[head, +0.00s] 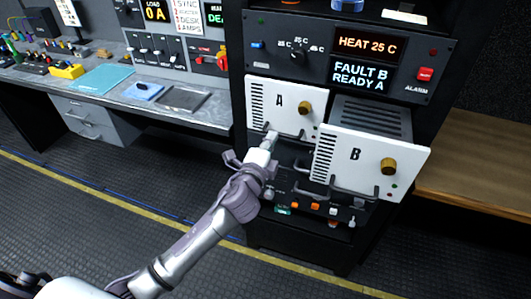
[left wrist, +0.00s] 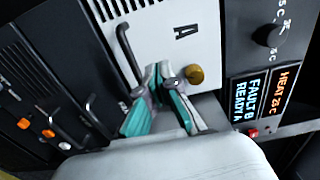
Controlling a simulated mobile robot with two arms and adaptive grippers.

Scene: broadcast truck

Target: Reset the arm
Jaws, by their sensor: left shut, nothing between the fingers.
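My left gripper (head: 271,137) reaches up to the rack from the lower left and is shut and empty. In the left wrist view its fingertips (left wrist: 164,74) meet in front of white panel A (left wrist: 170,35), between the black handle (left wrist: 128,58) and the gold knob (left wrist: 196,75). I cannot tell whether they touch the panel. In the head view panel A (head: 284,92) sits at the left of the rack. White panel B (head: 366,166) fronts a unit that stands out from the rack at its right. My right gripper is not in view.
The control panel above has a "HEAT 25 C" display (head: 368,45) and a "FAULT B READY A" display (head: 360,76). A row of small switches (head: 313,206) lies below the units. A desk (head: 215,118) stands left, a wooden bench (head: 480,165) right. The floor at left is open.

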